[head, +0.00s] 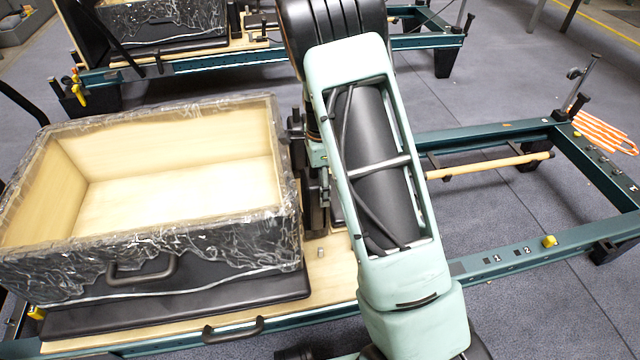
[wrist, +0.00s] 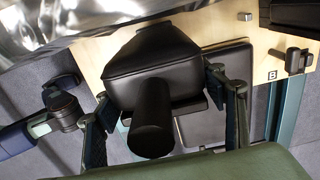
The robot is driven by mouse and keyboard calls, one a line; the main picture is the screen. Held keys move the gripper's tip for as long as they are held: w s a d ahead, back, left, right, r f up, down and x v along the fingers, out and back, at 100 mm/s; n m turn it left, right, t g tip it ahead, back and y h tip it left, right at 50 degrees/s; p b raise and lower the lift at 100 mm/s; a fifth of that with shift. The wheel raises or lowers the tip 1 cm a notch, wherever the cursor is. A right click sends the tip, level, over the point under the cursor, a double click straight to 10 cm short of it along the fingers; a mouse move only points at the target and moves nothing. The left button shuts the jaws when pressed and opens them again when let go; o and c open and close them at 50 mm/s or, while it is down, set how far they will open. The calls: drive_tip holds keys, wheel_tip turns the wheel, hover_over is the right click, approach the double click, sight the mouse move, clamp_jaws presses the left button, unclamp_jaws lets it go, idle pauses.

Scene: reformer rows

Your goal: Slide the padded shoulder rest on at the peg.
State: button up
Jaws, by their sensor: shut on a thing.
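The padded shoulder rest (wrist: 152,62) is a black block with a thick black cylinder towards the camera. In the wrist view it sits between the two fingers of my gripper (wrist: 158,90), which is shut on it. A short metal peg (wrist: 245,16) stands on the pale wooden board, up and right of the rest and apart from it in the picture. A small peg also shows on the board in the head view (head: 320,253). In the head view my arm hides most of the gripper and rest. The rest's underside is hidden, so I cannot tell its height above the board.
A plastic-wrapped wooden box (head: 150,265) stands open on the carriage at left. A black bracket (wrist: 294,62) and a "B" label (wrist: 272,75) are on the board. A wooden bar (head: 490,166) crosses the teal frame (head: 510,255) at right. Another reformer stands behind.

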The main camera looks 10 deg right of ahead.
drive_tip(key=shift+f+b, duration=0.85)
drive_tip(key=shift+f, duration=0.75)
drive_tip(key=o, duration=1.7)
wheel_tip(320, 180, up, 12)
drive_tip(key=shift+r, duration=0.1)
